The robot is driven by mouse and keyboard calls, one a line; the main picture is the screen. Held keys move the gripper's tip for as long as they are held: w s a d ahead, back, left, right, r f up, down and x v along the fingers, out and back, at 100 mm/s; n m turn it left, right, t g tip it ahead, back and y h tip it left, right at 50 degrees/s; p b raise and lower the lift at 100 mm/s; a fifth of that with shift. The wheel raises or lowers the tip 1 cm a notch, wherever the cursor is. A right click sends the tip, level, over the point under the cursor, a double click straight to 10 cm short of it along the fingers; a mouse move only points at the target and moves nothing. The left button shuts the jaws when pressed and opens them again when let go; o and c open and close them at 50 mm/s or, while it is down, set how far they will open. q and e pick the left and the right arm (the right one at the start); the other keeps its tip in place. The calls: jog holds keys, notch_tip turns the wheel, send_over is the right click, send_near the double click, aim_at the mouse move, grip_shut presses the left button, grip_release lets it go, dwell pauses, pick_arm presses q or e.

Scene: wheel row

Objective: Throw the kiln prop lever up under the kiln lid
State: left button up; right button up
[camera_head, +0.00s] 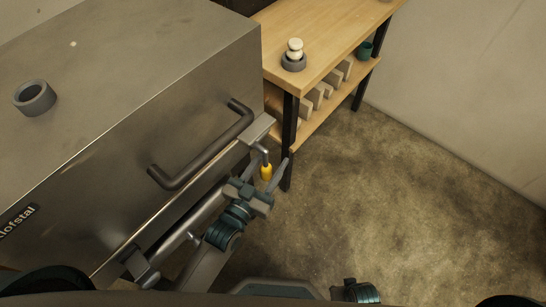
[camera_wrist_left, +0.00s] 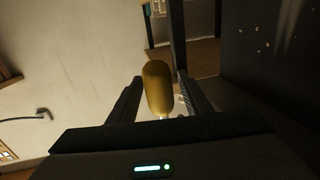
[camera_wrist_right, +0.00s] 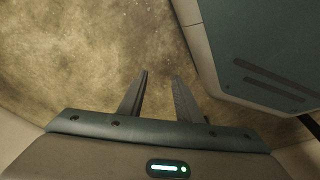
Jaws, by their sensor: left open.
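The kiln lid (camera_head: 130,95) is a large brushed-metal box at the left of the head view, with a dark bar handle (camera_head: 205,146) on its front. The prop lever (camera_head: 266,172) is a bent metal rod with a yellow grip, hanging downward by the kiln's front right corner. Its grip also shows in the left wrist view (camera_wrist_left: 158,88). My left gripper (camera_head: 260,181) is open, with its fingers on either side of the yellow grip; I cannot tell whether they touch it. My right gripper (camera_wrist_right: 159,78) is open and empty above the floor.
A wooden workbench (camera_head: 325,35) with a lower shelf stands beyond the kiln, holding a grey ring with pale round pieces (camera_head: 294,55). A grey ring (camera_head: 34,97) sits on the lid. The concrete floor (camera_head: 400,190) at right is clear.

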pick_arm(q)
jog(key=shift+w+d, duration=0.3)
jog(key=shift+w, duration=0.3)
pick_arm(e)
jog(key=shift+w, duration=0.45)
